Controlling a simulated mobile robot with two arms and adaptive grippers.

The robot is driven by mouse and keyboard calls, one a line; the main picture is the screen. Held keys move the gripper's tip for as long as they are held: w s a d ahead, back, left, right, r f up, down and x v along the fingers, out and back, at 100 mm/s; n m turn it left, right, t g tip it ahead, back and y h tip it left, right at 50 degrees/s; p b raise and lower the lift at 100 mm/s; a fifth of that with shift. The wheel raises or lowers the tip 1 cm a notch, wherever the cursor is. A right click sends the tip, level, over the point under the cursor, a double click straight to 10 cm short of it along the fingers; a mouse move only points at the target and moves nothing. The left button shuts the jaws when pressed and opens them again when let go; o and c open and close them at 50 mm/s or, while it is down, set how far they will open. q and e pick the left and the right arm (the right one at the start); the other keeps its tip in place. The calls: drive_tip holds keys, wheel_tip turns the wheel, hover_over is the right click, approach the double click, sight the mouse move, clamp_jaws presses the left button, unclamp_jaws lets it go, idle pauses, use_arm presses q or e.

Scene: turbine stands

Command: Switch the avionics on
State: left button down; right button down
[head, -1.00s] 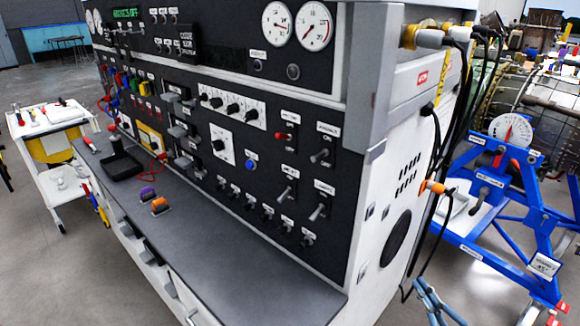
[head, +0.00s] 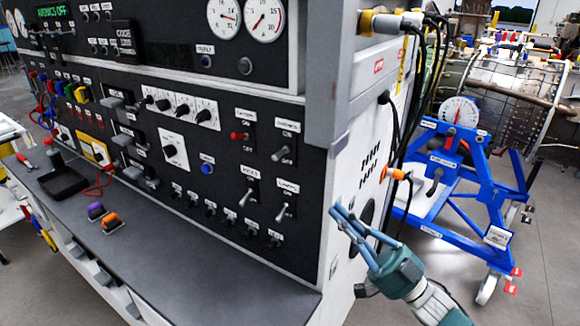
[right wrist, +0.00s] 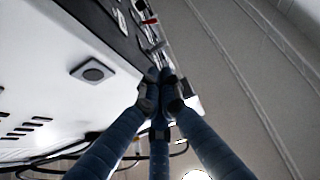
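The black control panel (head: 120,140) has a green display (head: 52,12) that reads AVIONICS OFF. A silver toggle switch (head: 282,154) sits at its upper right, under a small label that looks like "Avionics"; the print is blurred. A red toggle (head: 240,136) is to its left, and two more silver toggles (head: 246,199) (head: 284,211) are below. My right gripper (head: 337,210) is beside the panel's right edge, apart from the switches. Its blue fingers come together at the tips, empty. They show in the right wrist view too (right wrist: 161,76). My left gripper is not in view.
A grey ledge (head: 190,265) runs below the panel, with a black tray (head: 64,183) and purple and orange items (head: 111,222) on it. The panel's white side wall (head: 365,140) carries cables (head: 412,110). A blue turbine stand (head: 470,190) is on the right.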

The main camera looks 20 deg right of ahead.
drive_tip(key=p, duration=0.5)
approach(280, 154)
drive_tip(key=x, duration=0.5)
drive_tip(key=shift+w+a+r, duration=0.1)
drive_tip(key=shift+w+a, duration=0.2)
drive_tip(key=shift+w, duration=0.45)
